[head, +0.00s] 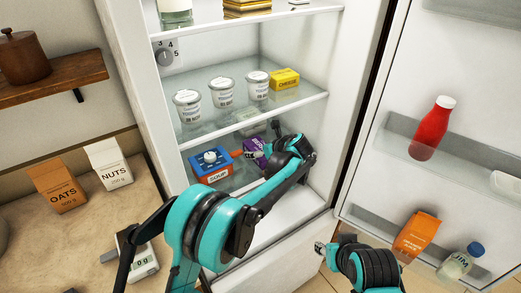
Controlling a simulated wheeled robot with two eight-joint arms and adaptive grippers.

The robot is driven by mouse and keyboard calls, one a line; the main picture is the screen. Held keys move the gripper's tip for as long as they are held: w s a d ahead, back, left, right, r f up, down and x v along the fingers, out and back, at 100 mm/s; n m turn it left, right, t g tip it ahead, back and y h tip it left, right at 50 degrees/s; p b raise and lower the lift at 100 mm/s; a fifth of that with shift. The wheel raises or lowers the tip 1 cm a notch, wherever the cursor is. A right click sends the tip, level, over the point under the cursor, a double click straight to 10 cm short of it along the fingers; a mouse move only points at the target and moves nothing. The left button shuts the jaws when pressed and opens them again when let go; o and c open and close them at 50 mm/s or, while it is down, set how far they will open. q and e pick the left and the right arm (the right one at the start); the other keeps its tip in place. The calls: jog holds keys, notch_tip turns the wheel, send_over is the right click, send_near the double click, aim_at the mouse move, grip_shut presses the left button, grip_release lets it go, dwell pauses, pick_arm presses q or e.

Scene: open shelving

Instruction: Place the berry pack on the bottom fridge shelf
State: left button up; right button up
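A purple carton (254,148) with white lettering stands on the low glass shelf inside the fridge. It is the likeliest berry pack, but its label is too small to read for certain. My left arm reaches into the fridge. Its gripper (272,146) is at the right side of the purple carton and partly covers it. The fingers are mostly hidden by the wrist, so I cannot tell whether they are closed on it. The fridge's bottom shelf (224,186) is partly hidden behind my arm. My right gripper (321,248) is low, outside the fridge, and its fingers are unclear.
A blue soup carton (211,166) stands just left of the purple one. The shelf above holds white tubs (222,93) and a yellow cheese box (285,79). The open door, right, holds a red bottle (432,128), an orange carton (416,235) and a clear bottle (460,262).

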pick_arm(q)
jog(key=shift+r, duration=0.3)
jog(key=p+v, duration=0.3)
jog(key=v, duration=0.8)
jog(key=shift+s+d+r+p, duration=0.15)
jog(key=shift+s+p, duration=0.15)
